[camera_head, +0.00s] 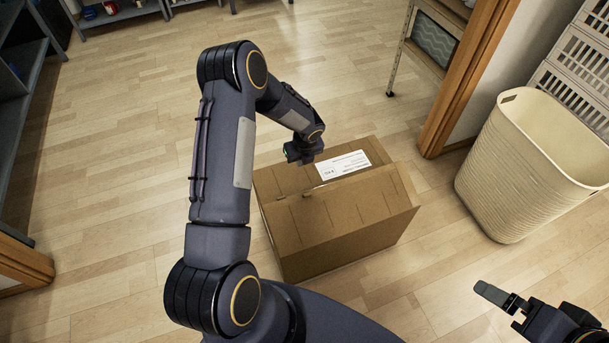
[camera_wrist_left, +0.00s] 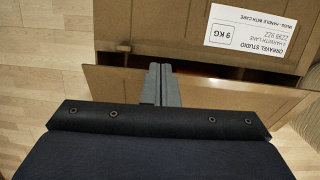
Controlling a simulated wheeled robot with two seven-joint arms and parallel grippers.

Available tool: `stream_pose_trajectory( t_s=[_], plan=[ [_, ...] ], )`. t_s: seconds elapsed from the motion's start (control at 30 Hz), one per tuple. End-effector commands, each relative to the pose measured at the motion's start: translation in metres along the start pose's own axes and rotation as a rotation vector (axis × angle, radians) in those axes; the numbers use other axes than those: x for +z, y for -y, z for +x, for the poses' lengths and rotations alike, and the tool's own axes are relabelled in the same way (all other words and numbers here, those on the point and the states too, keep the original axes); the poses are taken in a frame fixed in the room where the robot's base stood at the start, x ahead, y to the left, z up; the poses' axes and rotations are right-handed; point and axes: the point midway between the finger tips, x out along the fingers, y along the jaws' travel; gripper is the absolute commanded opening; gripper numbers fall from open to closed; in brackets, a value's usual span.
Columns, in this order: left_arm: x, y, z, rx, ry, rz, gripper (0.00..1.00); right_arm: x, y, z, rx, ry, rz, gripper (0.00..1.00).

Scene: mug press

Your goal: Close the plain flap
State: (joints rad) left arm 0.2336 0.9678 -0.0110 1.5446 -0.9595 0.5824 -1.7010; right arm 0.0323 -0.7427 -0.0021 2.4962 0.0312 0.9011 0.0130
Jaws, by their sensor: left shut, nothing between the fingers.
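A brown cardboard box (camera_head: 335,262) stands on the floor in the middle of the head view. Its far flap carries a white label (camera_head: 343,165) and lies about flat; the label also shows in the left wrist view (camera_wrist_left: 262,33). The plain flap (camera_head: 345,207) is on the near side and sits at a tilt, with a dark gap between it and the labelled flap in the left wrist view. My left gripper (camera_head: 303,157) is over the box top; its shut, empty fingers (camera_wrist_left: 161,84) overlap the plain flap (camera_wrist_left: 115,84) there. Contact cannot be told. My right gripper (camera_head: 500,298) is off to the right, away from the box.
A cream laundry basket (camera_head: 515,180) stands to the right of the box, by a wooden door frame (camera_head: 465,85). A wheeled rack (camera_head: 435,45) is behind. Shelves (camera_head: 20,110) line the left edge. The wooden floor around the box is clear.

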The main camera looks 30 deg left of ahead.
Motion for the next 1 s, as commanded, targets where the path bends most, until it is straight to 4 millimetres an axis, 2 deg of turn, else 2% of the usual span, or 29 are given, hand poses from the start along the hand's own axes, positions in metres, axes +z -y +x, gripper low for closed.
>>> stream_pose_trajectory(
  t_s=[0.03, 0.23, 0.3, 0.37, 0.47, 0.87, 1.0],
  plan=[
    [-0.005, -0.003, -0.006, 0.005, -0.052, -0.019, 0.00, 0.004, -0.004, 0.009, 0.000, 0.000, 0.000, 1.00],
    [-0.038, -0.004, -0.052, -0.008, -0.298, 0.008, 0.00, 0.010, -0.009, 0.020, 0.000, 0.001, 0.000, 1.00],
    [-0.046, -0.003, -0.059, -0.016, -0.340, 0.021, 0.00, 0.011, -0.009, 0.021, 0.000, 0.001, 0.000, 1.00],
    [-0.049, -0.002, -0.058, -0.018, -0.352, 0.028, 0.00, 0.011, -0.009, 0.021, 0.000, 0.000, 0.000, 1.00],
    [-0.054, -0.002, -0.045, -0.017, -0.353, 0.029, 0.00, 0.011, -0.010, 0.022, 0.000, 0.000, 0.000, 1.00],
    [-0.082, -0.001, 0.033, -0.017, -0.351, 0.027, 0.00, 0.015, -0.013, 0.029, 0.000, 0.000, 0.000, 1.00],
    [-0.078, -0.001, 0.055, -0.017, -0.349, 0.025, 0.00, 0.015, -0.014, 0.030, 0.000, 0.000, 0.000, 1.00]
  ],
)
